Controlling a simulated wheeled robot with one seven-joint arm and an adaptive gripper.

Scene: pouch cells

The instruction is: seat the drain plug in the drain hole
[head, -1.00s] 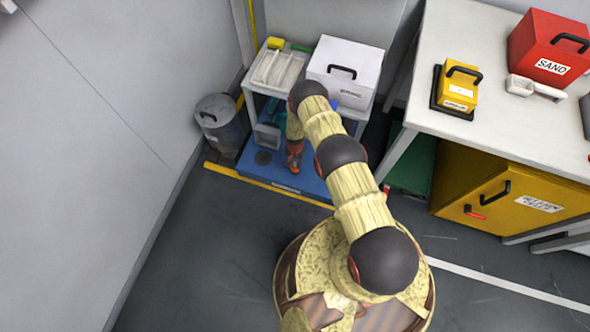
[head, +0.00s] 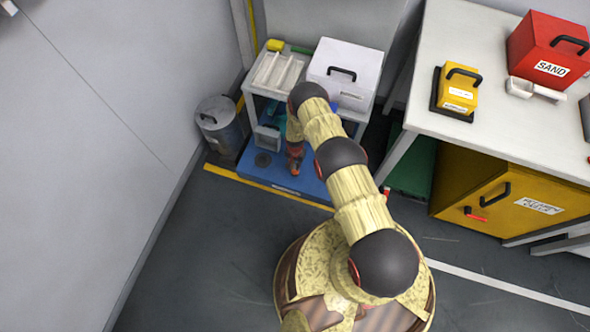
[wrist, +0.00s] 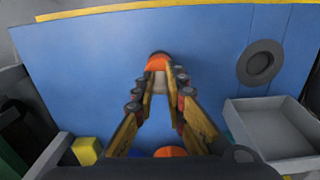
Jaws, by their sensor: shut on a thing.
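My gripper (wrist: 158,75) is shut on an orange-topped piece, which I take to be the drain plug (wrist: 157,62). The grey lower part of the plug shows between the fingertips in the wrist view. My gripper also shows in the head view (head: 295,168), over the blue deck (head: 285,183); the plug is too small to make out there. The drain hole (wrist: 260,63) is a dark round ring in the deck, right of the plug in the wrist view. It also shows in the head view (head: 263,159), left of my gripper. I cannot tell whether the plug touches the deck.
A grey open box (wrist: 272,125) stands near the hole. A yellow block (wrist: 87,150) and an orange round thing (wrist: 171,152) lie near the bottom of the wrist view. A shelf with a white box (head: 345,70) stands above the deck's back. A grey bin (head: 220,122) stands left.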

